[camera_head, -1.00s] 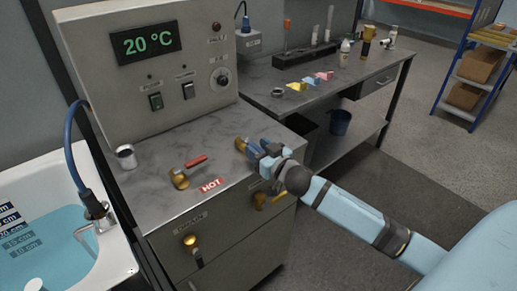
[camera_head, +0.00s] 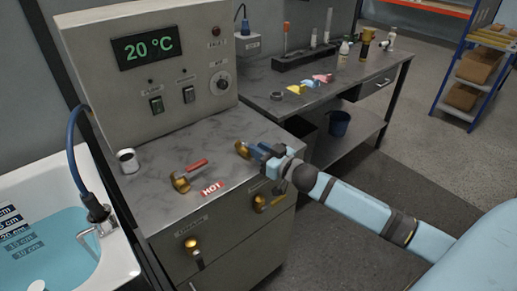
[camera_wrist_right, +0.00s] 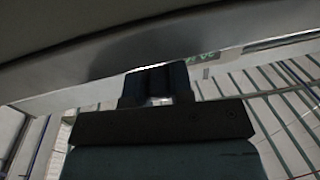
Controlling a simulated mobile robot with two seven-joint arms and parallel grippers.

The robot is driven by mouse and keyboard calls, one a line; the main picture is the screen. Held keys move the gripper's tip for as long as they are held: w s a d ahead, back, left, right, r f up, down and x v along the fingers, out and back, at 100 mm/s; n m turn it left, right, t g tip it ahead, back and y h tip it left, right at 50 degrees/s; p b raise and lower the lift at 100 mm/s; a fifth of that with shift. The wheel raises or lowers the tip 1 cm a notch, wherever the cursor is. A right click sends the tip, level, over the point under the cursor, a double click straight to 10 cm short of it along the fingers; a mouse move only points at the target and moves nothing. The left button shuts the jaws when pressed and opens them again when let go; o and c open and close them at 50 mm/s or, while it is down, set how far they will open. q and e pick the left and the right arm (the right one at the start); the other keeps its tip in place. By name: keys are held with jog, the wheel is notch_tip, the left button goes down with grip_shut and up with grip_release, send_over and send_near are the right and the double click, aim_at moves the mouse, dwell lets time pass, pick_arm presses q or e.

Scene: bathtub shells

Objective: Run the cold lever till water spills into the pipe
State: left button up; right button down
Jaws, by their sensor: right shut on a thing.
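The cold lever has a brass base (camera_head: 243,149) and a blue handle (camera_head: 256,153) on the grey counter's right side. My right gripper (camera_head: 264,157) is shut on the blue handle. The fingers hide part of it. The hot lever (camera_head: 188,173), with a brass base and red handle, lies to the left, beside a red HOT label (camera_head: 212,188). The bathtub (camera_head: 115,256) at the left holds blue water (camera_head: 62,242) against a depth scale. A white round top (camera_head: 36,285) shows in the water; I cannot tell if it is the pipe. My left gripper is out of view.
A control panel (camera_head: 180,60) with a 20 °C display (camera_head: 146,46) stands behind the counter. Brass knobs (camera_head: 191,244) project from the cabinet front. A side bench (camera_head: 330,85) holds small items at the back right. The floor at the right is open.

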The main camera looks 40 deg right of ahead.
jog(key=y, duration=0.1)
jog(key=d+n+y+p, duration=0.1)
jog(key=n+g+y+p, duration=0.1)
jog(key=shift+w+d+r+y, duration=0.15)
jog(key=shift+w+d+y, duration=0.15)
jog(key=shift+w+d+n+g+y, duration=0.15)
jog(key=shift+d+n+g+y, duration=0.1)
jog(key=shift+n+g+y, duration=0.35)
jog(key=shift+w+d+n+g+y, duration=0.25)
jog(key=shift+n+g+y, duration=0.15)
jog(key=shift+n+y, duration=0.3)
jog(key=shift+w+d+n+g+y, duration=0.1)
jog(key=shift+d+n+g+y, duration=0.15)
jog(key=shift+n+g+y, duration=0.4)
jog(key=shift+y, duration=0.25)
jog(key=c, duration=1)
grip_release()
jog(key=shift+f, duration=0.2)
jog(key=v, duration=1.3)
jog(key=shift+s+d, duration=0.25)
jog(key=shift+d, duration=0.05)
